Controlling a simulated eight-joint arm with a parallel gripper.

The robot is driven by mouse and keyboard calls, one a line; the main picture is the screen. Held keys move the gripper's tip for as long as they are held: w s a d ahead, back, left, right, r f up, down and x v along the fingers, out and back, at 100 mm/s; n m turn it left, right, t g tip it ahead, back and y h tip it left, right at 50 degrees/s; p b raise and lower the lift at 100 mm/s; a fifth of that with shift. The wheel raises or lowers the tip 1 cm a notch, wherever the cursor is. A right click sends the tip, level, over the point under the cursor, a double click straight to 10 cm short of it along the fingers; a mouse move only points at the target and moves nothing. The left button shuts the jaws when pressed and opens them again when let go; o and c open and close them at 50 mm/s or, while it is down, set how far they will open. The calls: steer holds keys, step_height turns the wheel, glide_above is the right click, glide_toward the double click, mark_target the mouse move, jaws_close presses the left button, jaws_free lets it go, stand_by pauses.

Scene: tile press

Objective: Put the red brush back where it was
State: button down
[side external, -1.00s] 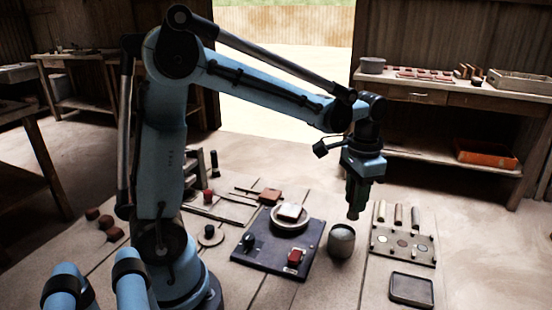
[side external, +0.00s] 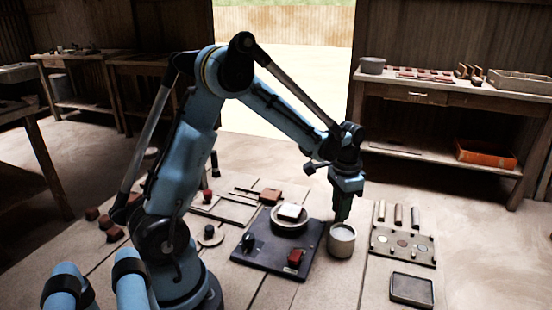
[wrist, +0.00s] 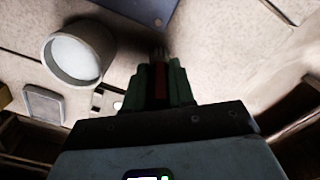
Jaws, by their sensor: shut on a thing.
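My gripper (wrist: 160,82) is shut on the red brush (wrist: 160,76), seen in the wrist view as a dark red handle between the green fingers, with a pale tip pointing away. In the side view my gripper (side external: 342,208) points down just behind the grey cup (side external: 341,243), its lower end close to the cup's rim; I cannot tell the brush apart there. The cup also shows in the wrist view (wrist: 78,58), left of the brush and apart from it in that picture. Its inside looks pale.
The dark press base (side external: 280,262), with a white tile (side external: 289,212) on its round plate, stands left of the cup. A peg board (side external: 404,252) with upright blocks behind it is to the right. A shallow dark-rimmed tray (side external: 412,290) lies in front of that board.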

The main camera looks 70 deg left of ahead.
steer(key=shift+f, duration=0.1)
steer(key=c, duration=1)
jaws_free()
steer(key=shift+o, duration=0.2)
step_height(320, 180, up, 12)
steer(key=shift+f, duration=0.25)
steer(key=shift+s+d+r, duration=0.1)
steer(key=shift+r, duration=0.35)
steer(key=s+d+f+n+t, duration=0.1)
steer(key=s+d+t, duration=0.6)
steer(key=s, duration=0.5)
steer(key=shift+d+f+n, duration=0.15)
steer(key=shift+d+n, duration=0.25)
steer(key=shift+d, duration=0.6)
